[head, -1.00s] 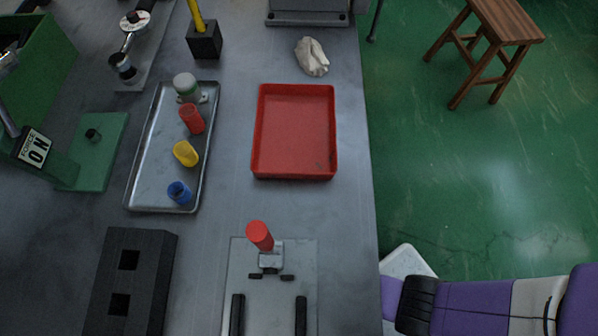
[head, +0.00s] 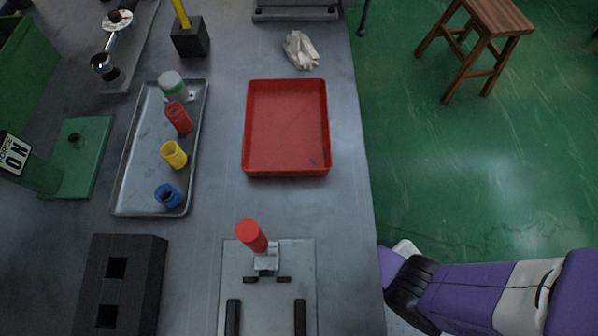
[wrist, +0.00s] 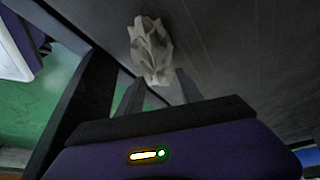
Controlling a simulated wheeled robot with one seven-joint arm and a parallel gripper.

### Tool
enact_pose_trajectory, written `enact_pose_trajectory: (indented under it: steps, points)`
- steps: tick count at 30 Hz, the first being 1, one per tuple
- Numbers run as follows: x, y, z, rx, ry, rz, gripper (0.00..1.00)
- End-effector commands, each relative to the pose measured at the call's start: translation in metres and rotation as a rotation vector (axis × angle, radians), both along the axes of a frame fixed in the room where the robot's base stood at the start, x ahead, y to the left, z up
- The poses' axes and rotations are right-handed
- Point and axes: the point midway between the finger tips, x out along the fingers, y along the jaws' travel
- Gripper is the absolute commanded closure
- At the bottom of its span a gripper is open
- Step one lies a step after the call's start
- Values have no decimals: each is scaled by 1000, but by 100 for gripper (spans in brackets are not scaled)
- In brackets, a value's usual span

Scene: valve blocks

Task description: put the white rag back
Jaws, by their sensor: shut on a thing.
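A crumpled white rag (wrist: 150,48) shows in the wrist view at the tips of my gripper (wrist: 157,88). The fingers are shut on it. A dark grey surface lies behind it; I cannot tell how far away. My gripper is not visible in the head view; only my purple arm shows at the lower right, beside the bench. A separate crumpled white cloth (head: 301,50), perhaps a rag or gloves, lies on the bench near its far right edge, behind the red tray (head: 286,170).
The red tray is empty. A metal tray (head: 140,160) at left holds several coloured pieces. A fixture plate with a red-topped part (head: 252,238) stands in front, beside a black block (head: 140,280). A wooden stool (head: 490,25) stands on the green floor at right.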

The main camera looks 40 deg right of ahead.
Motion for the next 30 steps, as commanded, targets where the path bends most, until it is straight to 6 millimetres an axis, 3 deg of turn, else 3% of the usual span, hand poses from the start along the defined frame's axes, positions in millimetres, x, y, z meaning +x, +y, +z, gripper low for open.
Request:
enact_pose_trajectory:
  steps: [2, 13, 14, 16, 26, 30]
  points:
    - [1, 1, -10, 0, -2, 0, 95]
    - [1, 1, -13, 0, -2, 0, 95]
    - [1, 1, -11, 0, -2, 0, 51]
    - [1, 1, -11, 0, -2, 0, 37]
    - [1, 1, -10, 1, -3, 0, 35]
    - [0, 3, -1, 1, -4, 2, 35]
